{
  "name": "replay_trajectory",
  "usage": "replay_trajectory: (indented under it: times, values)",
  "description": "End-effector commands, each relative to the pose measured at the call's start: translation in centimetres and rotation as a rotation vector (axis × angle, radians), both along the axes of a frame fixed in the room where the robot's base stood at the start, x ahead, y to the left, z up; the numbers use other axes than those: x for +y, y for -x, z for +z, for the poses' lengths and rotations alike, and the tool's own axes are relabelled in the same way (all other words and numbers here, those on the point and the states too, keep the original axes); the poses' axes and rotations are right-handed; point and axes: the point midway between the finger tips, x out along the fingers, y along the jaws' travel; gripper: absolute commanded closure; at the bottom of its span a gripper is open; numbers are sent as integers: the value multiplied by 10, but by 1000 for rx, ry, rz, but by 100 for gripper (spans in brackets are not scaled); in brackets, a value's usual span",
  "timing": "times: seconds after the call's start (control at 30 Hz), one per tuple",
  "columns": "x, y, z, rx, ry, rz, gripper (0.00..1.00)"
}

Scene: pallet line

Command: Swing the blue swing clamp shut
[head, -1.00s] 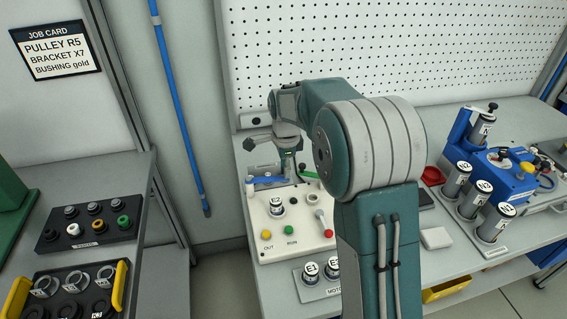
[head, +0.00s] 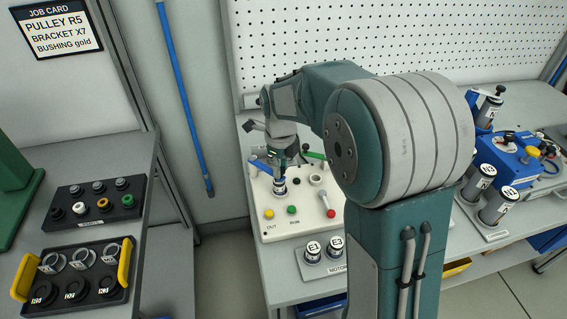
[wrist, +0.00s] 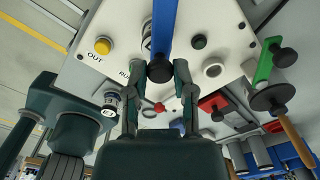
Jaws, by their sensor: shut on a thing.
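The blue swing clamp shows in the wrist view as a blue arm (wrist: 165,25) with a black knob (wrist: 159,70) at its end. My gripper (wrist: 157,75) is shut on the clamp at this knob, with a finger on each side. In the head view my gripper (head: 283,160) is low over the white panel (head: 258,212), and the blue clamp arm (head: 262,166) shows beside it. A motor (head: 280,188) stands upright in the panel right by the clamp's end. In the wrist view the blue arm partly covers this motor. I cannot tell whether the clamp touches it.
A green lever (head: 314,155) stands right of my gripper, and a red-knobbed lever (head: 327,208) nearer. Yellow (head: 269,213) and green (head: 292,210) buttons sit at the panel's front.

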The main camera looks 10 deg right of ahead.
Motion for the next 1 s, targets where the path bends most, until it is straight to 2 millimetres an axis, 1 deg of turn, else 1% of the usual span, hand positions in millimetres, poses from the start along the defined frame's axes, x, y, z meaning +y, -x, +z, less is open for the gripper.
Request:
replay_trajectory:
  times: [0.23,0.6,0.63,0.7,1.0]
  values:
    - [3,3,-2,4,-1,-40,100]
    - [4,4,-2,4,-1,-42,100]
    - [4,4,-2,4,-1,-42,58]
    - [4,4,-1,4,-1,-42,33]
    - [4,3,0,1,-1,-42,33]
